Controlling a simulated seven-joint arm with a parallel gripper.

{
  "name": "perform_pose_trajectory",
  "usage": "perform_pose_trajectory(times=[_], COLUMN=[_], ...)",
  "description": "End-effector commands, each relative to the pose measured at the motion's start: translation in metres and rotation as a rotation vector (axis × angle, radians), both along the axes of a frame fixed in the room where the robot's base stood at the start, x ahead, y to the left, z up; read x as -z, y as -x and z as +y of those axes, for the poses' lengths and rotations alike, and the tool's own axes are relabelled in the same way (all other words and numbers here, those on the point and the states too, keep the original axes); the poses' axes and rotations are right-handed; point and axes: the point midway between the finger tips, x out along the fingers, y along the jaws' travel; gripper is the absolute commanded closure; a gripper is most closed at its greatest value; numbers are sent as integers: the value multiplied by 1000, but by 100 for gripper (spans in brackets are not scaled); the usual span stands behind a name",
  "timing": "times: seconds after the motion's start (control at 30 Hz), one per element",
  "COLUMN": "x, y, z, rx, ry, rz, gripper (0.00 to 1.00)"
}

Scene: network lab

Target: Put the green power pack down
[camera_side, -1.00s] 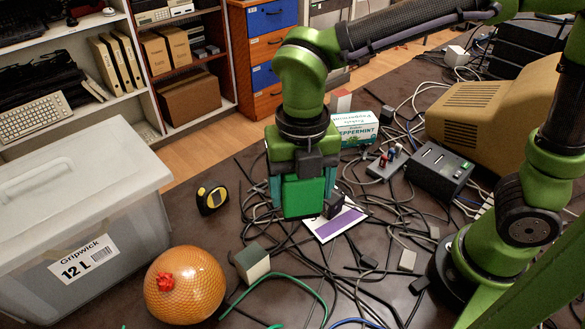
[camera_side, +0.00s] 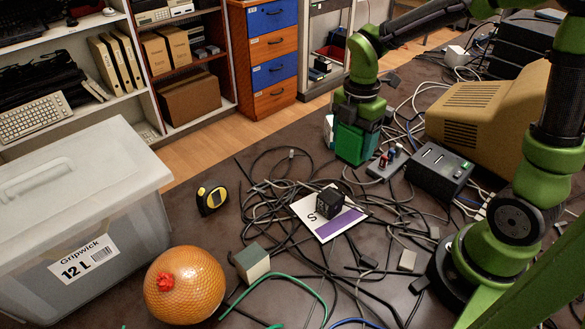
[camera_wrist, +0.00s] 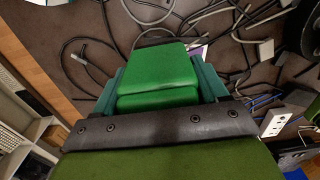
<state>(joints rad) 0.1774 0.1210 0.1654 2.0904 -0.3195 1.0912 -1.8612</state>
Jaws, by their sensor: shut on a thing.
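The green power pack (camera_side: 351,144) is a boxy green block held between the fingers of my gripper (camera_side: 357,150), at the back of the table in the side view. In the wrist view the pack (camera_wrist: 158,75) fills the middle, with a teal finger of my gripper (camera_wrist: 160,92) on each side. My gripper is shut on it. Whether the pack's underside touches the table cannot be told.
A white tea box (camera_side: 328,130) is mostly hidden behind the gripper. A grey switch block (camera_side: 385,163) and a dark power box (camera_side: 440,170) stand to the right. Tangled cables, a card (camera_side: 330,222) and a small black cube (camera_side: 329,203) lie in front.

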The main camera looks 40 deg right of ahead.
Motion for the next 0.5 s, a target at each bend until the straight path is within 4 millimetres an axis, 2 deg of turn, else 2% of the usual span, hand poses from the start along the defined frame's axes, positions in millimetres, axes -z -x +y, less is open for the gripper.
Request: perform_pose_trajectory(times=[0.03,0.13,0.27,0.37,0.5], x=[12,29,42,47,50], y=[1,0,-4,-18,-53], z=[0,1,0,0,0], rx=[-1,-1,-2,-1,-3], ry=[0,-1,0,-1,-1], rz=[5,4,0,-1,-2], gripper=[74,74,74,74,74])
